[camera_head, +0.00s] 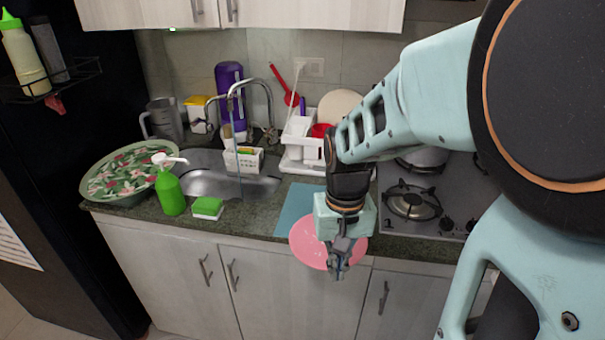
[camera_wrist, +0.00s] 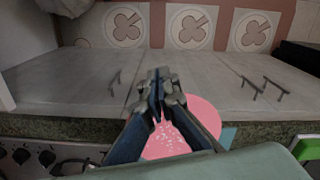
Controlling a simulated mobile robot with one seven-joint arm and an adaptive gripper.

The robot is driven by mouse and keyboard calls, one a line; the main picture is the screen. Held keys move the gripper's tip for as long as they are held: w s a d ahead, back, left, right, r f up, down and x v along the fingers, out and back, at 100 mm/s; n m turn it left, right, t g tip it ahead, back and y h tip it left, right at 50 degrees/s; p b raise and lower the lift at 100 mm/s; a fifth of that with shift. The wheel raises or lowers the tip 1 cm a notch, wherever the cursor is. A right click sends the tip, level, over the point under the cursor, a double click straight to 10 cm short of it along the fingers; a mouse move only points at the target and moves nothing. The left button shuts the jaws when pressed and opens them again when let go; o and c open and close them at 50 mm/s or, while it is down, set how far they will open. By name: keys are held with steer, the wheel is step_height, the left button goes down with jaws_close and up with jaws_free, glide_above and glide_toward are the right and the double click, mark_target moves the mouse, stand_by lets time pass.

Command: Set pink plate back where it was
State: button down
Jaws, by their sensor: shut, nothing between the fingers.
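The pink plate (camera_head: 305,240) shows at the front edge of the counter, beside a blue mat (camera_head: 293,207), partly hidden behind my gripper. In both views it reaches past the counter's front edge; what supports it is hard to tell. My gripper (camera_head: 338,266) points down in front of the plate, with its fingers closed together and empty. In the wrist view the plate (camera_wrist: 205,118) lies behind the closed fingers (camera_wrist: 160,78), with white specks on its surface. I cannot tell whether the fingers touch the plate.
A sink (camera_head: 225,183) with a tap is left of the mat. A green soap bottle (camera_head: 170,192), a green sponge (camera_head: 208,207) and a floral tray (camera_head: 125,173) stand left. A white dish rack (camera_head: 297,140) is behind, and a stove (camera_head: 412,202) is right.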

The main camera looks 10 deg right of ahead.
mark_target(326, 251)
steer(key=w+f, duration=0.4)
steer(key=f, duration=0.3)
steer(key=shift+w, duration=0.1)
steer(key=w, duration=0.7)
steer(key=shift+w+d, duration=0.1)
steer(key=shift+w, duration=0.05)
steer(key=shift+f, duration=0.1)
stand_by(0.4)
